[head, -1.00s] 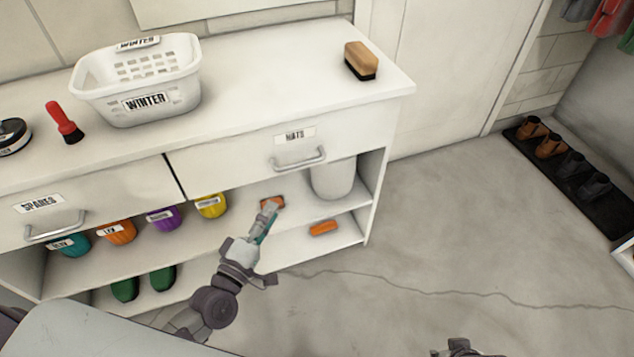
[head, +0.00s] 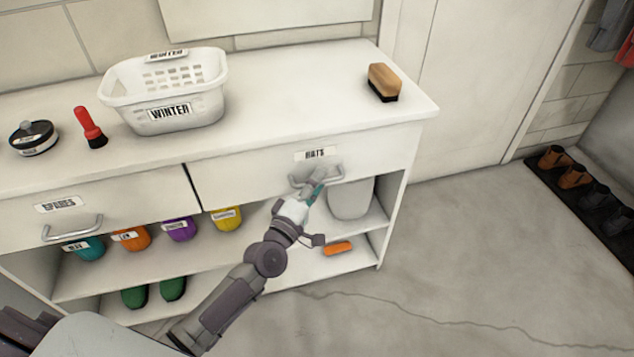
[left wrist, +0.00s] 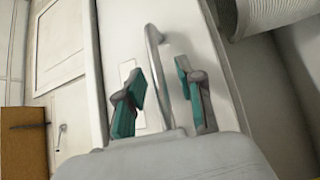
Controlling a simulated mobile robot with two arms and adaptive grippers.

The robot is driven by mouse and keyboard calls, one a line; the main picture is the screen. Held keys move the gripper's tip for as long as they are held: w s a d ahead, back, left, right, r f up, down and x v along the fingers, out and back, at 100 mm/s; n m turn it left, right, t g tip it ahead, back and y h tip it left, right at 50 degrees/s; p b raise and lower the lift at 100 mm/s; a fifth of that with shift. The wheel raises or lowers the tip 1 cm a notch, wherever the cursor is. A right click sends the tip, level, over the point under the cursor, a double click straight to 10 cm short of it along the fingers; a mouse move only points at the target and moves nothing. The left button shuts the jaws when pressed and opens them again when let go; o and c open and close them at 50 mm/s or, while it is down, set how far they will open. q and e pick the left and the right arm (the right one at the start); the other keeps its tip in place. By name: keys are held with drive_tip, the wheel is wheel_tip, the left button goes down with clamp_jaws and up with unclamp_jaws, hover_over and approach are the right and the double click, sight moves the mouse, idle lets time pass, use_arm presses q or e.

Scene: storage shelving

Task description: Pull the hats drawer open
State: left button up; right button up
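The hats drawer (head: 245,180) is the right-hand drawer of the white cabinet, marked with a HATS label (head: 315,154); it looks shut. Its metal bar handle (head: 336,180) is partly covered by my left gripper (head: 316,184) in the head view. In the left wrist view the handle (left wrist: 154,60) runs between the two teal-padded fingers of my left gripper (left wrist: 160,95). The fingers are apart, with a visible space on the side of the right finger. My right gripper does not show.
The spares drawer (head: 120,205) is to the left. Floor (head: 480,240) in front is clear.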

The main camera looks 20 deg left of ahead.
use_arm(q)
drive_tip(key=shift+w, duration=0.15)
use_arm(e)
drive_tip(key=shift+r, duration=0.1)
use_arm(q)
clamp_jaws()
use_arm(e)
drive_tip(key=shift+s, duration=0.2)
use_arm(q)
drive_tip(key=shift+d, duration=0.1)
